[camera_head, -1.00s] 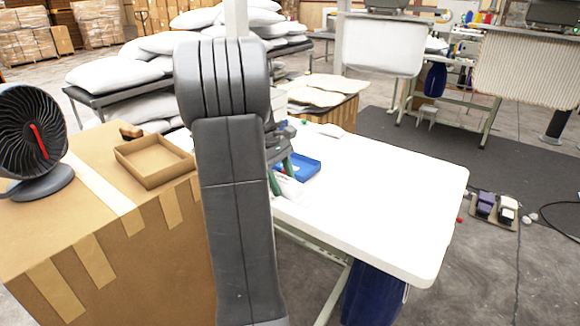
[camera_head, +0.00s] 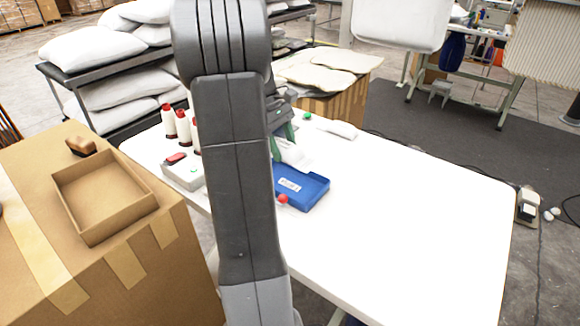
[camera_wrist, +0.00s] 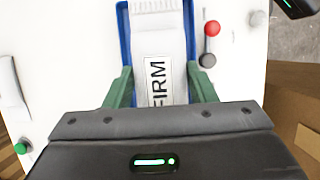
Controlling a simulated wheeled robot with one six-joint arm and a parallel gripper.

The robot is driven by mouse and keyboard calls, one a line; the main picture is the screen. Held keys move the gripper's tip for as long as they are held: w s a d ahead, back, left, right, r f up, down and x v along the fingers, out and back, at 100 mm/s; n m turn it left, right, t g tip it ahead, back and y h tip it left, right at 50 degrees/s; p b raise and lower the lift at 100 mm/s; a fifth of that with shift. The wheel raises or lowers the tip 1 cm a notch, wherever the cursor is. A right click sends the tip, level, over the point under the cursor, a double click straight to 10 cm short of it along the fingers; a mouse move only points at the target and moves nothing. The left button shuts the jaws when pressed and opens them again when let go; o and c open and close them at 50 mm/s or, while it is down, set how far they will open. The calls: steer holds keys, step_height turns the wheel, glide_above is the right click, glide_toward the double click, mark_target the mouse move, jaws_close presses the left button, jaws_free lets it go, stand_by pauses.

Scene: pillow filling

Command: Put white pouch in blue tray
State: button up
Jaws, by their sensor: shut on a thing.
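The white pouch (camera_wrist: 158,45) is between the green fingers of my gripper (camera_wrist: 160,88), which is shut on it. In the wrist view a label reading "FIRM" shows near the fingers. The blue tray (camera_wrist: 125,35) shows below the pouch, with blue edges along both sides. In the head view the blue tray (camera_head: 312,192) lies on the white table, and the pouch (camera_head: 292,153) hangs from my gripper (camera_head: 283,140) at its far left part. I cannot tell whether the pouch touches the tray. My arm hides part of this area.
The white table (camera_head: 400,220) is clear to the right. A grey device (camera_head: 182,174) and white bottles (camera_head: 183,127) stand left of my arm. A cardboard box (camera_head: 165,270) bears an open carton (camera_head: 85,222).

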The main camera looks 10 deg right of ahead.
mark_target(288, 184)
steer(key=shift+w+f, duration=0.2)
steer(key=shift+w, duration=0.15)
step_height(288, 184, down, 10)
steer(key=shift+r, duration=0.25)
steer(key=shift+f, duration=0.2)
steer(key=o, duration=1)
steer(key=shift+r, duration=0.1)
steer(key=v, duration=1.2)
steer(key=shift+r, duration=0.15)
